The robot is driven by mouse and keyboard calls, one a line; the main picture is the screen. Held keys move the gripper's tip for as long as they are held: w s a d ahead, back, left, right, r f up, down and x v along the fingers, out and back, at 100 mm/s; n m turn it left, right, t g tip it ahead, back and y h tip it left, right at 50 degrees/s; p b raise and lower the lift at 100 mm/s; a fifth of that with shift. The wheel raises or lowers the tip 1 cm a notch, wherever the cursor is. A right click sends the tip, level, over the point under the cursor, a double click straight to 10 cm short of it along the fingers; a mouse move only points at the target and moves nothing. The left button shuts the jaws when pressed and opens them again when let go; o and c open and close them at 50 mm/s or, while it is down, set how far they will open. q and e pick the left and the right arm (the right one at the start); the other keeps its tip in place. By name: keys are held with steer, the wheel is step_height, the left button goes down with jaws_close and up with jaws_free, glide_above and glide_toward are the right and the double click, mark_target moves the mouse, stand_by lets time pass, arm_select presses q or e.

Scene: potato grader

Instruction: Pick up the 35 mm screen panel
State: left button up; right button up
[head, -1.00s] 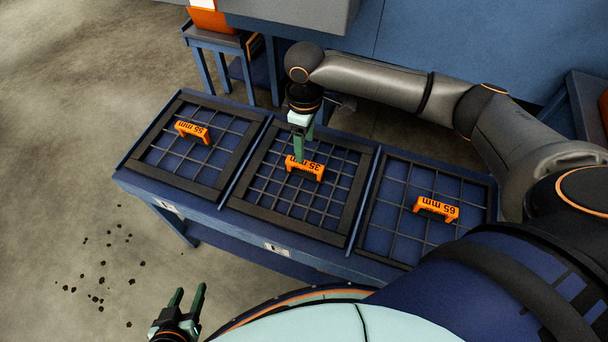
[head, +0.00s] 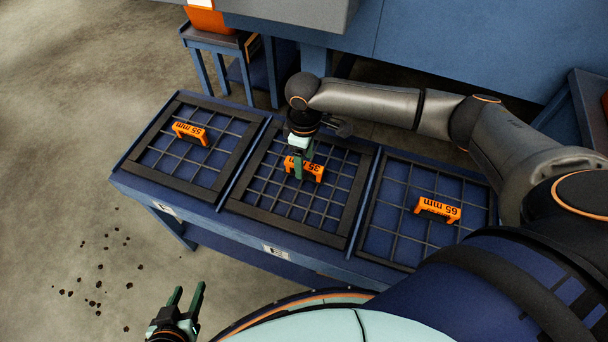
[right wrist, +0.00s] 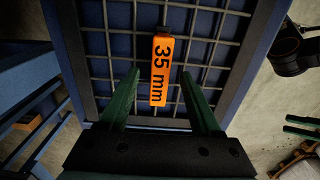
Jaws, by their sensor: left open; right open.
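The 35 mm screen panel (head: 262,198) is a dark square frame with a grid, lying in the middle bay of the blue table. Its orange handle (head: 316,170), labelled 35 mm, stands at its middle. My right gripper (head: 299,176) is directly over the handle and partly hides it. In the right wrist view the open green fingers (right wrist: 160,88) are on either side of the handle (right wrist: 162,70), with gaps and no visible contact. My left gripper (head: 186,296) is open and empty at the bottom left, away from the table.
The 55 mm panel (head: 163,180) lies in the left bay and the 65 mm panel (head: 388,262) in the right bay, each with an orange handle. A small stand (head: 212,42) with an orange item is behind the table. Dark bits lie on the floor at left.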

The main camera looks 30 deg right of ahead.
steer(key=shift+f+p, duration=0.2)
steer(key=shift+p, duration=0.15)
stand_by(0.3)
steer(key=shift+c, duration=0.2)
jaws_close()
stand_by(0.3)
stand_by(0.8)
steer(key=shift+w+r, duration=0.1)
